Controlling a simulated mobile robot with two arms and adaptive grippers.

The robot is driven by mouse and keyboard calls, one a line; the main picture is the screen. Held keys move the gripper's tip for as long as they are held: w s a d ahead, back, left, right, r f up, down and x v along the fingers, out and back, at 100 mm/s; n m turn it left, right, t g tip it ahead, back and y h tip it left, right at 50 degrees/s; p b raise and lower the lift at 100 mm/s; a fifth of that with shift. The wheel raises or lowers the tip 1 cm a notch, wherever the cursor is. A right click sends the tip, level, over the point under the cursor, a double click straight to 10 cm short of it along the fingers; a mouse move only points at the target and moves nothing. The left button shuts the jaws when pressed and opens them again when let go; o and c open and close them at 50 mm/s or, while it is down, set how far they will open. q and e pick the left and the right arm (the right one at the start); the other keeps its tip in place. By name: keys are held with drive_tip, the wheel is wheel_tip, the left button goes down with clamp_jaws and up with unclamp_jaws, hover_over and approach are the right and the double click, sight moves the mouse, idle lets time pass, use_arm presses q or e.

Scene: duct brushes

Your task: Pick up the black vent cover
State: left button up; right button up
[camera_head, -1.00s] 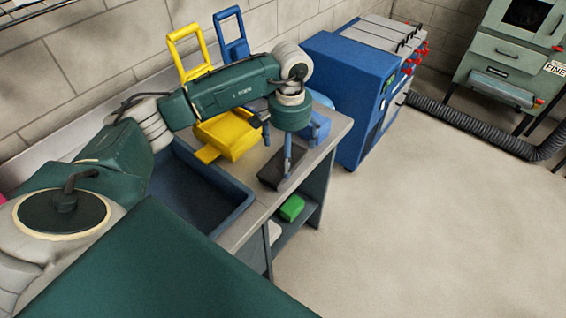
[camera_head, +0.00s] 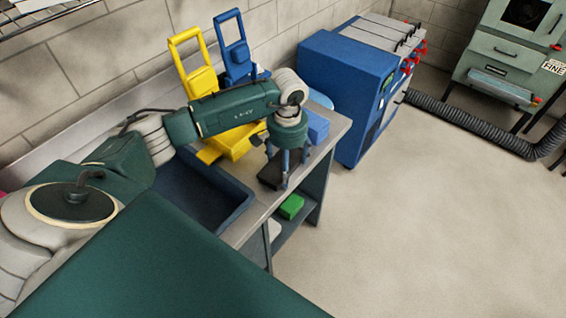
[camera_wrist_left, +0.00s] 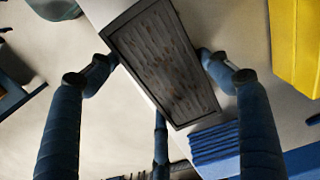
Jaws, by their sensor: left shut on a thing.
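The black vent cover (camera_head: 271,176) is a dark flat rectangle with a raised rim, at the front edge of the counter's right part. The left wrist view shows its slatted, brown-specked face (camera_wrist_left: 165,62) close up. My left gripper (camera_head: 283,172) points down over it. In the left wrist view the gripper (camera_wrist_left: 158,66) has its fingertips against both long sides of the cover, shut on it. I cannot tell whether the cover is clear of the counter. My right gripper is in neither view.
A dark blue sink basin (camera_head: 195,200) lies left of the cover. Yellow (camera_head: 235,142) and blue (camera_head: 318,126) containers stand behind it. A green block (camera_head: 291,206) lies on the shelf below. A blue machine (camera_head: 343,85) stands at the right; the floor in front is clear.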

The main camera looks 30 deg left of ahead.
use_arm(q)
drive_tip(key=shift+w+r, duration=0.1)
drive_tip(key=shift+r, duration=0.5)
wheel_tip(320, 180, up, 19)
drive_tip(key=b, duration=0.4)
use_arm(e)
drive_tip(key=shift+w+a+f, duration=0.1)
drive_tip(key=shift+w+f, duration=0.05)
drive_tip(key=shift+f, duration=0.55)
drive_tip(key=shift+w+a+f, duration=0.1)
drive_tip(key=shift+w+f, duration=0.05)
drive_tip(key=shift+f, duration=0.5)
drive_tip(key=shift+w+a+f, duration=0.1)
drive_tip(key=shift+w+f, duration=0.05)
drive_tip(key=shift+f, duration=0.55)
use_arm(q)
drive_tip(key=shift+f, duration=0.1)
